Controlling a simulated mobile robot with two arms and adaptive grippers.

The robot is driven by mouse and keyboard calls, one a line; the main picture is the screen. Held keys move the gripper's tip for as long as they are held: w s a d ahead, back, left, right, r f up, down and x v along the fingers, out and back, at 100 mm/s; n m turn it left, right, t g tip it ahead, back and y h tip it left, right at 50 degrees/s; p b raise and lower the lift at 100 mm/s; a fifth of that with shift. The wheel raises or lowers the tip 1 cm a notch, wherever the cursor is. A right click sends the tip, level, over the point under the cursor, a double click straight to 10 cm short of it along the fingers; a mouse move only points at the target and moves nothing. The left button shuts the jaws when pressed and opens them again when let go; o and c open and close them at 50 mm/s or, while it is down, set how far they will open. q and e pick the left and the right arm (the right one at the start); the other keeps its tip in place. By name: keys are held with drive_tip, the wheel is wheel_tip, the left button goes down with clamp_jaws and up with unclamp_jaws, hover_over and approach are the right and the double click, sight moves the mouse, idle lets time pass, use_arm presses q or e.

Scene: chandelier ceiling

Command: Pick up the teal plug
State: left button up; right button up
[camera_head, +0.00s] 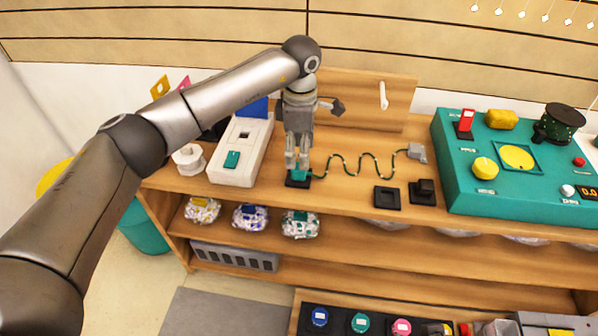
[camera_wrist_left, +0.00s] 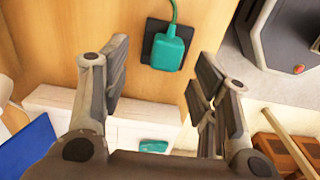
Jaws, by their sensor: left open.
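The teal plug (camera_head: 300,174) sits on a black square base (camera_head: 297,184) on the wooden bench top. A green cord (camera_head: 345,163) winds from it to a grey block on the right. My left gripper (camera_head: 297,164) points down just over the plug and partly hides it in the head view. In the left wrist view, the teal plug (camera_wrist_left: 171,50) on its black base (camera_wrist_left: 151,28) shows between the spread fingertips of the left gripper (camera_wrist_left: 163,52). The fingers are open and hold nothing. My right gripper is not in view.
A white box with a teal switch (camera_head: 231,172) stands left of the plug, beside a white roll (camera_head: 188,160). Empty black base (camera_head: 387,196) and a dark block (camera_head: 424,190) lie to the right. A teal console (camera_head: 520,190) fills the bench's right side.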

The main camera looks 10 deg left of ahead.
sight(299, 172)
use_arm(q)
drive_tip(key=f, duration=0.5)
drive_tip(key=shift+s+f+b, duration=0.15)
drive_tip(key=shift+s+b, duration=0.25)
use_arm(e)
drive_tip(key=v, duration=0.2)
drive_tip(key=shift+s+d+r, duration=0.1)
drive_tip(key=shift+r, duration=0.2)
use_arm(q)
drive_tip(key=c, duration=1)
